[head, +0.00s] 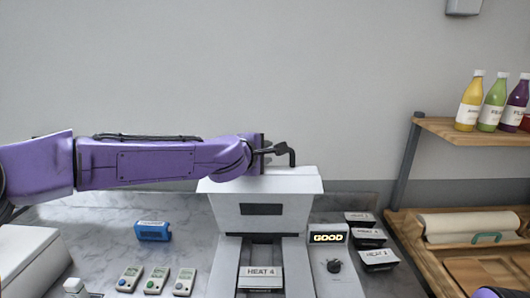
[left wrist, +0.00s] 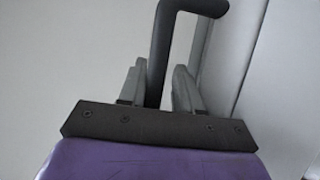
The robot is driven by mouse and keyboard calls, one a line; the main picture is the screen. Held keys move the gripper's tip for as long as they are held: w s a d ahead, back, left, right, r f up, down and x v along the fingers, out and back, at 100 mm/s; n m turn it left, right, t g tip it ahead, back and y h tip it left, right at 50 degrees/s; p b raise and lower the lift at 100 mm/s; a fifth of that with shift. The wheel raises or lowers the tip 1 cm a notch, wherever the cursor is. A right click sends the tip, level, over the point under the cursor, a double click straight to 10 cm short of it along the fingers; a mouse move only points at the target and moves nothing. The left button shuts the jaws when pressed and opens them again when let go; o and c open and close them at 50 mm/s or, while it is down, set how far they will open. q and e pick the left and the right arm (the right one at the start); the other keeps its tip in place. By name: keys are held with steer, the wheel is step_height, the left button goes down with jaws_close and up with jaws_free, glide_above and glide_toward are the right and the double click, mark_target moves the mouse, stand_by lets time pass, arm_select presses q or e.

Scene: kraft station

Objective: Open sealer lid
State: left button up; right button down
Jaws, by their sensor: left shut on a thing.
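The white sealer (head: 262,215) stands on the marble counter, with its lid (head: 300,180) on top. A black bent handle (head: 292,156) rises from the lid. My left gripper (head: 272,149) is at the handle, its arm reaching in from the left. In the left wrist view the black handle (left wrist: 160,60) passes between the two grey fingers of my left gripper (left wrist: 158,88), which are shut on it. A tray labelled HEAT 4 (head: 261,278) sits at the sealer's front. My right gripper is not in view.
A GOOD display with a knob (head: 328,238) is right of the sealer. Black labelled trays (head: 371,238) lie farther right. A blue block (head: 153,231) and several small devices (head: 157,279) lie left. A wooden shelf (head: 462,131) with bottles stands at the right.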

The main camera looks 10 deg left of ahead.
arm_select(q)
steer(key=b+v, duration=0.1)
steer(key=v, duration=0.9)
steer(key=shift+s+b, duration=0.2)
steer(key=shift+b, duration=0.1)
